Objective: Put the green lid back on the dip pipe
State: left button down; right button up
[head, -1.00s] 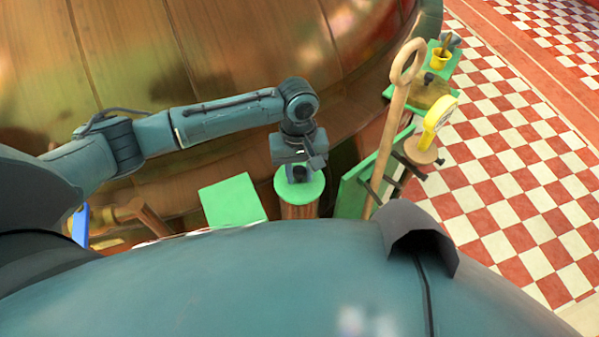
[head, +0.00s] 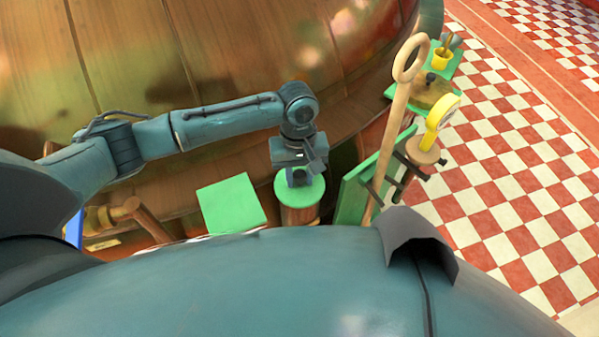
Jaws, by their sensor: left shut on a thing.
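The green lid (head: 314,190) is a round disc at the top of the copper-brown dip pipe (head: 299,216), near the middle of the head view. From this angle the lid covers the pipe's top; I cannot tell whether it is fully seated. My left gripper (head: 299,178) points down over the lid and is shut on it, near its centre. The fingertips are partly hidden by the gripper's own body. My right gripper is not in view.
A green square plate (head: 231,203) lies left of the pipe. To the right stand a green board (head: 352,198), a long wooden pole with a loop (head: 395,110) and a yellow round gauge (head: 440,122). The large copper kettle (head: 220,50) fills the back. Checkered floor is clear at right.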

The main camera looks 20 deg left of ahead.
aim_at(299, 171)
pick_arm(q)
jog(key=shift+f, duration=0.25)
jog(key=c, duration=1)
grip_release()
jog(key=shift+f, duration=0.1)
jog(key=r, duration=0.4)
jog(key=w+r+p, duration=0.1)
jog(key=r, duration=0.3)
jog(key=r+p, duration=0.1)
jog(key=r, duration=0.4)
jog(key=shift+w+a+r, duration=0.1)
jog(key=shift+w+a, duration=0.15)
jog(key=shift+a, duration=0.05)
